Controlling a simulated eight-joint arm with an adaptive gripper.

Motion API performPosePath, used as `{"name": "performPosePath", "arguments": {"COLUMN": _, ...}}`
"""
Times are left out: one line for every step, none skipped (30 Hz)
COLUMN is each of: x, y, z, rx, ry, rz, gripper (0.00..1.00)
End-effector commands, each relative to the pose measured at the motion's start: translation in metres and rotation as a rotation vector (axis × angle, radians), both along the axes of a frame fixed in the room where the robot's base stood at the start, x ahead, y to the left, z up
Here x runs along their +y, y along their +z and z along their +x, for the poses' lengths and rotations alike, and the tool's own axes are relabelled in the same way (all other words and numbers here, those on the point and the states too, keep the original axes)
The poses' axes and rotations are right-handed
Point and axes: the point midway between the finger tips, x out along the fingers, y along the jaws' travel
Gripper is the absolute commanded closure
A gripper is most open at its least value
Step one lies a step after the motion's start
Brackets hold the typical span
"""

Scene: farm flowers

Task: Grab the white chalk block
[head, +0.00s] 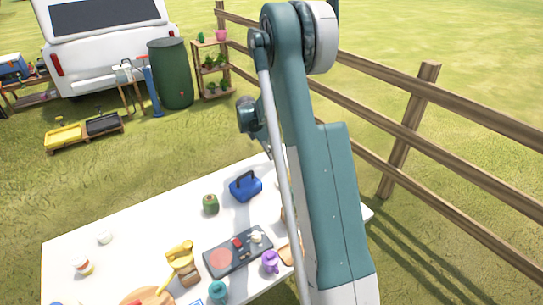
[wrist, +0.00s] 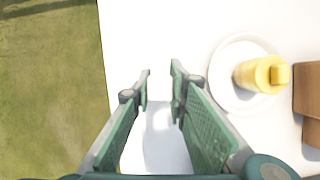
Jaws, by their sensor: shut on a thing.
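In the wrist view my gripper (wrist: 160,88) is over the white table, with its two green-padded fingers on either side of a pale white block (wrist: 165,142). The block, which looks like the white chalk block, sits between the fingers, deep near the palm, and the gripper is shut on it. Its pale colour blends with the white table, so its edges are faint and I cannot tell whether it touches the table. In the head view my arm hides the gripper fingers and the block.
A white plate (wrist: 223,74) with a yellow bottle (wrist: 260,74) and a brown box (wrist: 309,88) are right of the gripper. The table edge and grass are left. In the head view, a blue case (head: 245,187), green jar (head: 210,204) and dark tray (head: 216,249) crowd the table.

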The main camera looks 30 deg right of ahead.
Motion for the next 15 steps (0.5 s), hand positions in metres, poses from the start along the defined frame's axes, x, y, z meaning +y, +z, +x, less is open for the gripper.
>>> {"name": "performPosePath", "arguments": {"x": 0.0, "y": 0.009, "z": 0.0, "rx": 0.0, "ry": 0.0, "rz": 0.0, "gripper": 0.96}}
{"name": "performPosePath", "arguments": {"x": 0.0, "y": 0.014, "z": 0.0, "rx": 0.0, "ry": 0.0, "rz": 0.0, "gripper": 0.96}}
{"name": "performPosePath", "arguments": {"x": 0.0, "y": 0.02, "z": 0.0, "rx": 0.0, "ry": 0.0, "rz": 0.0, "gripper": 0.96}}
{"name": "performPosePath", "arguments": {"x": 0.0, "y": 0.025, "z": 0.0, "rx": 0.0, "ry": 0.0, "rz": 0.0, "gripper": 0.96}}
{"name": "performPosePath", "arguments": {"x": 0.0, "y": 0.029, "z": 0.0, "rx": 0.0, "ry": 0.0, "rz": 0.0, "gripper": 0.96}}
{"name": "performPosePath", "arguments": {"x": 0.0, "y": 0.036, "z": 0.0, "rx": 0.0, "ry": 0.0, "rz": 0.0, "gripper": 0.96}}
{"name": "performPosePath", "arguments": {"x": 0.0, "y": 0.04, "z": 0.0, "rx": 0.0, "ry": 0.0, "rz": 0.0, "gripper": 0.96}}
{"name": "performPosePath", "arguments": {"x": 0.0, "y": 0.044, "z": 0.0, "rx": 0.0, "ry": 0.0, "rz": 0.0, "gripper": 0.96}}
{"name": "performPosePath", "arguments": {"x": 0.0, "y": 0.049, "z": 0.0, "rx": 0.0, "ry": 0.0, "rz": 0.0, "gripper": 0.96}}
{"name": "performPosePath", "arguments": {"x": 0.0, "y": 0.053, "z": 0.0, "rx": 0.0, "ry": 0.0, "rz": 0.0, "gripper": 0.96}}
{"name": "performPosePath", "arguments": {"x": 0.0, "y": 0.057, "z": 0.0, "rx": 0.0, "ry": 0.0, "rz": 0.0, "gripper": 0.96}}
{"name": "performPosePath", "arguments": {"x": 0.0, "y": 0.061, "z": 0.0, "rx": 0.0, "ry": 0.0, "rz": 0.0, "gripper": 0.96}}
{"name": "performPosePath", "arguments": {"x": 0.0, "y": 0.063, "z": 0.0, "rx": 0.0, "ry": 0.0, "rz": 0.0, "gripper": 0.96}}
{"name": "performPosePath", "arguments": {"x": 0.0, "y": 0.066, "z": 0.0, "rx": 0.0, "ry": 0.0, "rz": 0.0, "gripper": 0.96}}
{"name": "performPosePath", "arguments": {"x": 0.0, "y": 0.068, "z": 0.0, "rx": 0.0, "ry": 0.0, "rz": 0.0, "gripper": 0.96}}
